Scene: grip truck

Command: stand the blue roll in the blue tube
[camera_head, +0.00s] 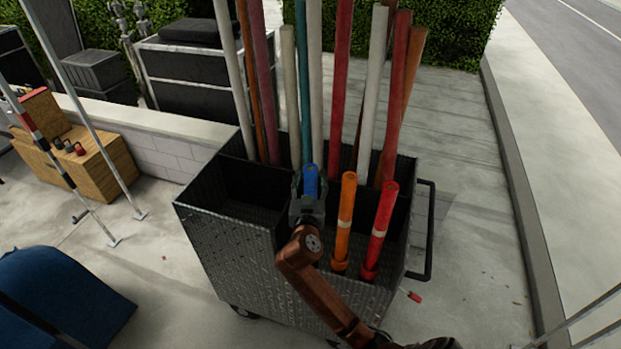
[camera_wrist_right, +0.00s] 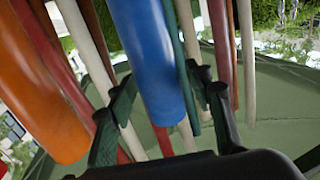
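The blue roll (camera_head: 311,178) shows only its upper end in the head view, in the front part of the black cart, left of the orange roll. My right gripper (camera_head: 309,188) is around it, with a finger on either side. In the right wrist view the blue roll (camera_wrist_right: 150,60) is between the two fingers (camera_wrist_right: 163,75). A gap with poles showing through lies between the roll and the right-hand finger, so the gripper looks open. The roll's lower part is hidden behind my gripper and arm. I cannot make out the blue tube. My left gripper is not in view.
An orange roll (camera_head: 345,215) and a red roll (camera_head: 380,225) stand close by on the right, in wider bases. Tall poles (camera_head: 340,90) fill the rear compartments of the cart (camera_head: 235,255). A handle (camera_head: 431,230) sticks out at its right side.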

